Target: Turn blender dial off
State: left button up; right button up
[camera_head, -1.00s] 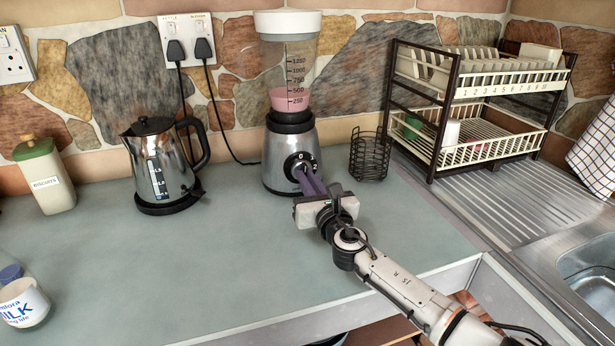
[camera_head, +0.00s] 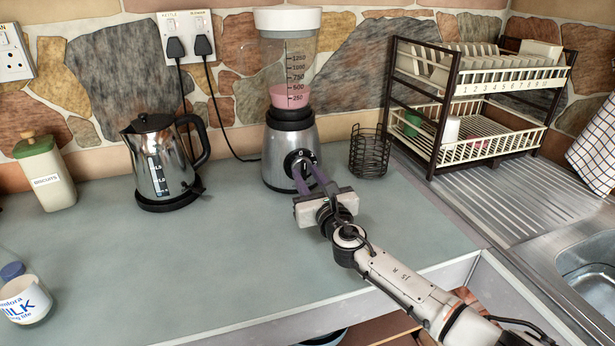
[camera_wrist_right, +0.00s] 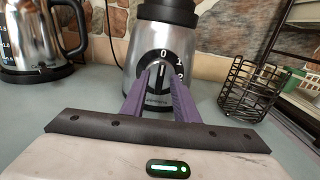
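The blender (camera_head: 276,148) stands on the counter against the stone wall, with pink liquid in its jug. Its black dial (camera_head: 298,157) faces me, partly hidden by my fingers. In the right wrist view the dial (camera_wrist_right: 160,72) has a 0 mark at its top and more marks to the right; its ridge looks about upright, toward the 0. My right gripper (camera_head: 307,173) is at the dial, its purple fingers parted with a gap between them, one on each side of the ridge. Whether a fingertip touches the dial I cannot tell. My left gripper is not in view.
A steel kettle (camera_head: 160,165) stands left of the blender. A black wire basket (camera_head: 369,153) stands close on its right, with a dish rack (camera_head: 450,100) and sink (camera_head: 590,270) beyond. A biscuit jar (camera_head: 47,178) and milk container (camera_head: 24,300) are far left. The counter's middle is clear.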

jog(key=shift+s+d+r+p, duration=0.1)
jog(key=shift+s+d+p, duration=0.1)
jog(key=shift+s+p, duration=0.3)
jog(key=v, duration=0.7)
jog(key=shift+s+p, duration=0.3)
jog(key=shift+p, duration=0.05)
jog(key=shift+v, duration=0.9)
